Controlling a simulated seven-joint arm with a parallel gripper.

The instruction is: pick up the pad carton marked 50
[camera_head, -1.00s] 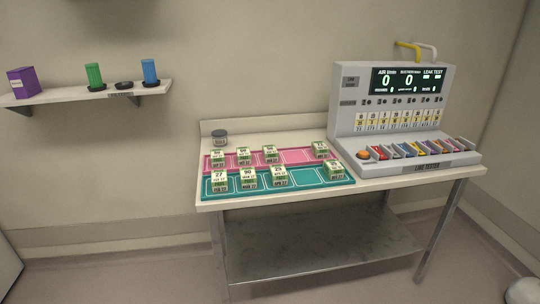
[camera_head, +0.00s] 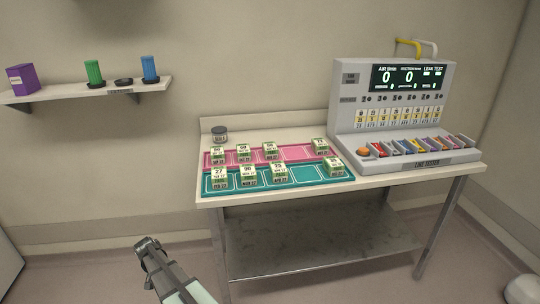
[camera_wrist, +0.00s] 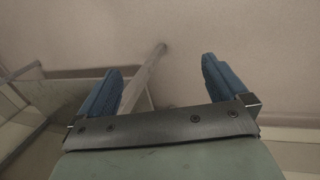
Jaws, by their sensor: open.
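Several small white-and-green pad cartons stand on the table in two rows. The back row on the pink mat (camera_head: 299,154) has cartons at the left (camera_head: 217,157), centre-left (camera_head: 243,155), centre (camera_head: 270,151) and right (camera_head: 320,146). The front row on the teal mat (camera_head: 308,175) includes one reading 27 (camera_head: 219,179) and one that seems to read 90 (camera_head: 248,176). Other numbers are too small to read surely, so I cannot tell which carton is marked 50. My gripper (camera_head: 148,243) is low, left of the table, away from all cartons. In the wrist view its blue-padded fingers (camera_wrist: 162,70) are apart and empty.
A leak tester (camera_head: 392,100) with a row of coloured items fills the table's right side. A wall shelf (camera_head: 118,91) holds a purple box and green and blue cylinders. Below is a metal undershelf (camera_head: 320,247).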

